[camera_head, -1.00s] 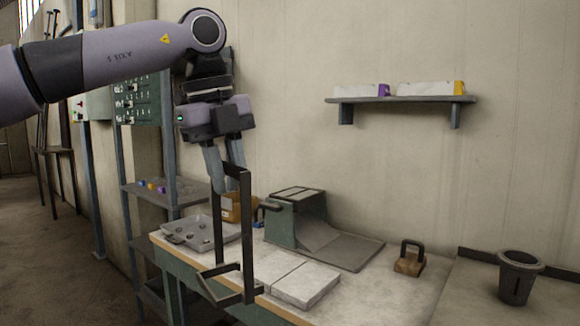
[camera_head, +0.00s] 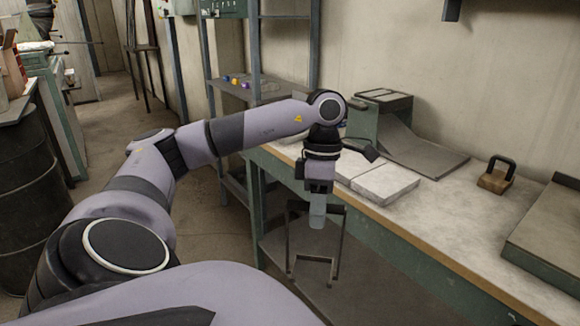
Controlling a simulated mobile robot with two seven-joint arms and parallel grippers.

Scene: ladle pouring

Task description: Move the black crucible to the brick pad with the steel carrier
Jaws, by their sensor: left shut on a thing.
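My left gripper (camera_head: 317,216) points down and is shut on the steel carrier, in front of the bench's near edge. The steel carrier (camera_head: 340,246) is a dark open frame hanging below the gripper, with a bent lower end. It holds nothing. The pale brick pad (camera_head: 386,183) lies flat on the bench, right of the gripper and partly hidden behind my arm. The black crucible is out of view. My right gripper is not in view.
The bench (camera_head: 450,222) has a clear pale top right of the pad. A grey sloped block (camera_head: 420,150) stands behind the pad. A block with a black handle (camera_head: 496,178) sits farther right. A raised green-edged surface (camera_head: 550,235) is at the right. A shelf rack (camera_head: 262,88) stands behind my arm.

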